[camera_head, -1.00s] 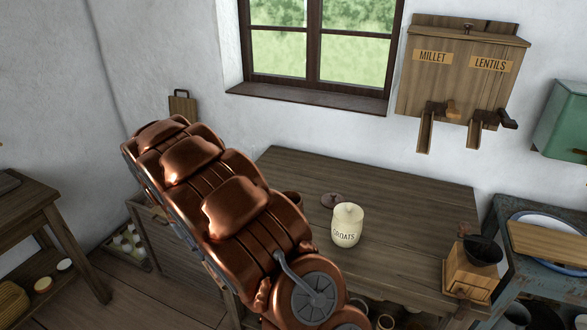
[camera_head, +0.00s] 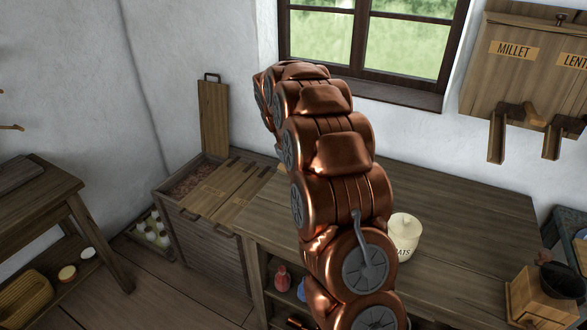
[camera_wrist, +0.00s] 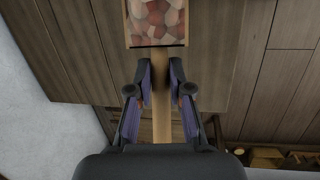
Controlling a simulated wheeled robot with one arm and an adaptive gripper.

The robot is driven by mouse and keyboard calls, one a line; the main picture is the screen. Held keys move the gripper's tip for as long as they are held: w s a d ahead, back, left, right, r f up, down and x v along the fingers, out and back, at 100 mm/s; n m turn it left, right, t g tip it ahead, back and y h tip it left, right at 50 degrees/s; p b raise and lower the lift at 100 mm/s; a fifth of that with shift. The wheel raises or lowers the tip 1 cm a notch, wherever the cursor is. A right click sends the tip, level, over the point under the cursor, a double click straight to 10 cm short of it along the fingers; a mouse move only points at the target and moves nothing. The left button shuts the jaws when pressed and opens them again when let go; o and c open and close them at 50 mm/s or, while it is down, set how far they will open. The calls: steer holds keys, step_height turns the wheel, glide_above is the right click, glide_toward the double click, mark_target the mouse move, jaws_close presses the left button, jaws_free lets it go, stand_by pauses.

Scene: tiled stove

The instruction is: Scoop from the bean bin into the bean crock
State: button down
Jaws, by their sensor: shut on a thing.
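My gripper (camera_wrist: 160,88) is shut on the wooden handle (camera_wrist: 161,115) of a scoop in the wrist view. The scoop's box-shaped wooden head (camera_wrist: 128,30) lies beyond the fingertips and holds large reddish-brown and pale pieces that look like beans. In the head view, my arm hides the gripper and scoop. The bin (camera_head: 205,248) stands at the left of the table, with its left compartment open and showing reddish-brown contents (camera_head: 188,181). I cannot make out the bean crock; my arm covers part of the table.
A cream crock (camera_head: 405,236), its label partly hidden, stands on the table (camera_head: 450,205) right of my arm. A wooden grinder (camera_head: 540,300) is at the right. A tall board (camera_head: 213,118) stands behind the bin. Wooden lids (camera_head: 238,188) cover its other part.

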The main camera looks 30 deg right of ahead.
steer(key=shift+w+d, duration=0.1)
steer(key=shift+w, duration=0.1)
steer(key=shift+s+d+r+t+y+b, duration=0.15)
steer(key=shift+s+r+t+y+b, duration=0.15)
steer(key=shift+r+t, duration=0.35)
steer(key=shift+s+d+r+t+y+b, duration=0.1)
steer(key=shift+s+r+t+y+b, duration=0.1)
steer(key=shift+r+t+y, duration=0.3)
steer(key=shift+r, duration=0.15)
stand_by(0.8)
